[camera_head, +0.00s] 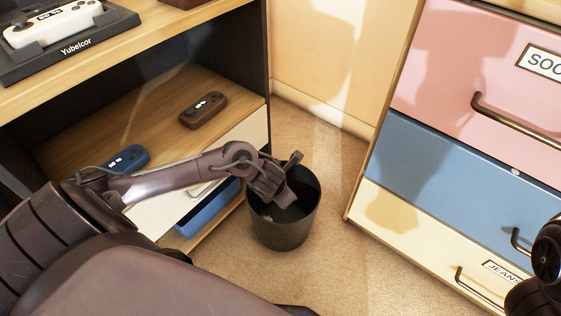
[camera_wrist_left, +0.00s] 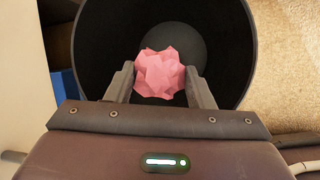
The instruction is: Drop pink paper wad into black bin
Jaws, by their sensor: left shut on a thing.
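The pink paper wad (camera_wrist_left: 160,73) is crumpled and sits between the two fingers of my left gripper (camera_wrist_left: 160,84) in the left wrist view. That gripper is shut on it, over the opening of the black bin (camera_wrist_left: 100,40). In the head view my left gripper (camera_head: 278,188) is at the mouth of the bin (camera_head: 280,232), and the wad is hidden there. The bin stands upright on the floor. Part of my right arm shows at the right edge, but its gripper is out of view.
A wooden shelf unit (camera_head: 110,115) stands left of the bin, with a brown controller (camera_head: 203,110) and a blue controller (camera_head: 126,159) on it. A drawer cabinet (camera_head: 450,165) stands at the right. Carpet (camera_head: 345,255) between bin and cabinet is clear.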

